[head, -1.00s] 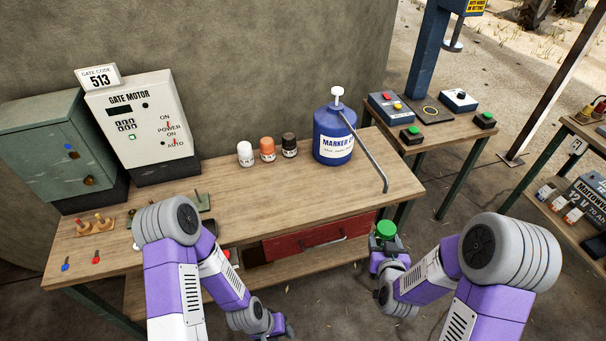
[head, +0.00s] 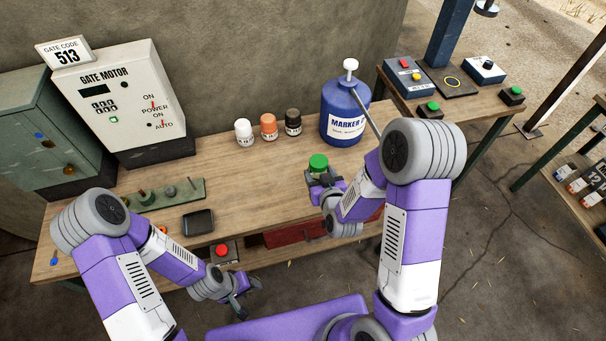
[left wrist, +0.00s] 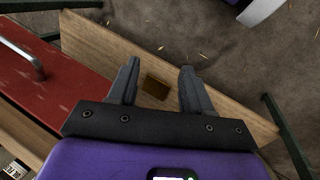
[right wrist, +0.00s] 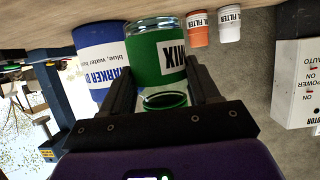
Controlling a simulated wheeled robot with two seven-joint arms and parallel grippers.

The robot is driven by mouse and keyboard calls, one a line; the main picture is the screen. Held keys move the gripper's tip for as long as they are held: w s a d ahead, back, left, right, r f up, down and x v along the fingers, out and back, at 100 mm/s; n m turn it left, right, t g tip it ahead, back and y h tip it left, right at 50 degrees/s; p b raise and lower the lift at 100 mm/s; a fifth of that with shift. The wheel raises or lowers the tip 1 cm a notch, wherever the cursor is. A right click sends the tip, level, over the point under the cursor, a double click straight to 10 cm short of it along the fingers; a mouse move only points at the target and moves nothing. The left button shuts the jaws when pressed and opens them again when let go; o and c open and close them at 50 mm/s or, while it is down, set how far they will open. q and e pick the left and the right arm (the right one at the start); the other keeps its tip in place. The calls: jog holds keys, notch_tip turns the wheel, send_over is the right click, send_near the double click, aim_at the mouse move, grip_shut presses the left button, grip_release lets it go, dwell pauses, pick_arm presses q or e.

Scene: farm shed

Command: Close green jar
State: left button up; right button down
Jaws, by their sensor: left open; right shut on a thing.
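In the upside-down right wrist view, my right gripper (right wrist: 163,88) is shut around the jar (right wrist: 150,58), which bears a white "MIX" label. A green ring shows at its near end; I cannot tell if this is a lid or an open mouth. My left gripper (head: 250,297) is open and empty, low in front of the bench.
A blue marker jug (head: 345,115) and white, orange and dark bottles (head: 268,127) stand along the bench's back. A dark box (head: 198,222), a green plate with pegs (head: 165,197) and the gate motor box (head: 120,105) are at left. The bench middle is clear.

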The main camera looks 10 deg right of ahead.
aim_at(314, 164)
pick_arm(q)
jog(key=shift+o, duration=1.2)
jog(key=shift+f+b, duration=0.35)
pick_arm(e)
jog(key=shift+w+a, duration=0.1)
jog(key=shift+w, duration=0.3)
pick_arm(q)
jog(key=o, duration=0.3)
notch_tip(314, 164, down, 3)
jog(key=b, duration=0.3)
pick_arm(e)
jog(key=w, duration=0.2)
jog(key=y, duration=0.1)
jog(key=shift+w+a+r, duration=0.3)
jog(key=shift+w+r, duration=0.1)
pick_arm(q)
jog(key=shift+o, duration=0.2)
notch_tip(314, 164, down, 3)
jog(key=b, duration=0.3)
jog(key=shift+w, duration=0.1)
pick_arm(e)
jog(key=w+r, duration=0.1)
jog(key=w+r+n+y, duration=0.1)
jog(key=r+n, duration=0.1)
jog(key=r, duration=0.1)
jog(key=shift+w+a, duration=0.35)
jog(key=shift+w, duration=0.05)
